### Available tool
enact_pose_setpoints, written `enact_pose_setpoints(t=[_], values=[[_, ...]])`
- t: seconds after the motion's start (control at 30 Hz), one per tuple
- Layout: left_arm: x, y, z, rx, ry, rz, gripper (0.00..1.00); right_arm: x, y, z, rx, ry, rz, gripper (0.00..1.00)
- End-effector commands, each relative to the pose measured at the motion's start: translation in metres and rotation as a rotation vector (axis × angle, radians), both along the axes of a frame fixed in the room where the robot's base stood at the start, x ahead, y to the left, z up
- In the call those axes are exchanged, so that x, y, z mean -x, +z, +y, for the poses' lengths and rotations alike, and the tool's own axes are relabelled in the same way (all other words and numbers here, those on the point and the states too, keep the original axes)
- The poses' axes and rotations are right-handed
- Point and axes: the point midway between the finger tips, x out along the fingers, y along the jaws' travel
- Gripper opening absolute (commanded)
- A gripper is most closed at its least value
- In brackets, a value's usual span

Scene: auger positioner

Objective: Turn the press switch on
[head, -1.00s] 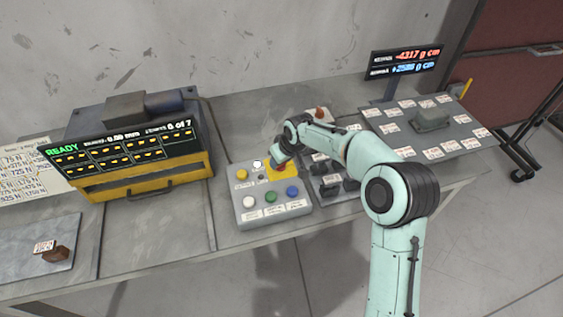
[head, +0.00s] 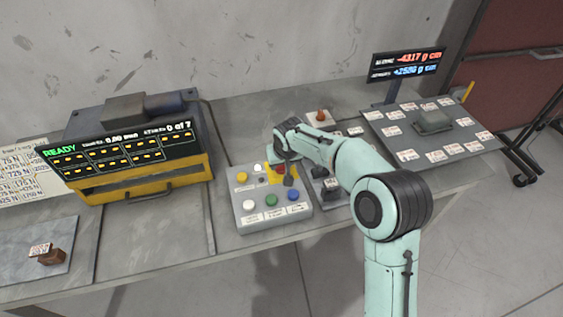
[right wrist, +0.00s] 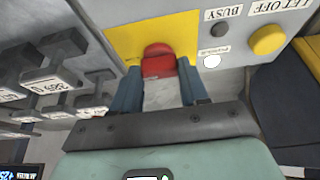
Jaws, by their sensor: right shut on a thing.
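The control box (head: 244,214) is a grey panel with coloured buttons on the bench. Its red switch (right wrist: 159,62) sits on a yellow plate (right wrist: 174,24). In the head view the yellow plate is largely hidden by my right gripper (head: 283,172). In the right wrist view, the fingers of my right gripper (right wrist: 158,84) are on either side of the red switch, shut on it. I cannot tell from the switch's look whether it is on. The press display (head: 120,148) reads READY. My left gripper is not in view.
The box also has yellow (head: 242,178), white (head: 249,205), green (head: 271,200) and blue (head: 293,195) buttons. Dark labelled weights (right wrist: 62,77) stand close beside it. A tray with labels (head: 455,128) and a red-blue readout (head: 405,64) are at the right.

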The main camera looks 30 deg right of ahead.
Motion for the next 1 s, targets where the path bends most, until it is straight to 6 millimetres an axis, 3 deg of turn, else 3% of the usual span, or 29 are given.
enact_pose_setpoints(t=[0.13,0.17,0.2,0.23,0.63,1.0], values=[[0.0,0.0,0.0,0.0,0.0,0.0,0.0,0.001,-0.001,-0.001,-0.002,-0.004,0.004,0.14],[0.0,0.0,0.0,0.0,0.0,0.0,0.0,0.001,-0.001,-0.001,-0.002,-0.004,0.004,0.5],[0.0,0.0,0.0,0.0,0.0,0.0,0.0,0.001,-0.001,-0.001,-0.001,-0.003,0.003,0.63],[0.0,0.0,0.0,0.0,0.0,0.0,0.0,0.001,-0.001,-0.001,-0.001,-0.003,0.003,0.7],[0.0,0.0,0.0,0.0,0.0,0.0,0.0,0.003,0.008,0.001,-0.001,-0.001,-0.001,0.7],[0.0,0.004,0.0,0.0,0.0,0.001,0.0,0.031,0.079,0.008,-0.003,-0.001,-0.003,0.7]])
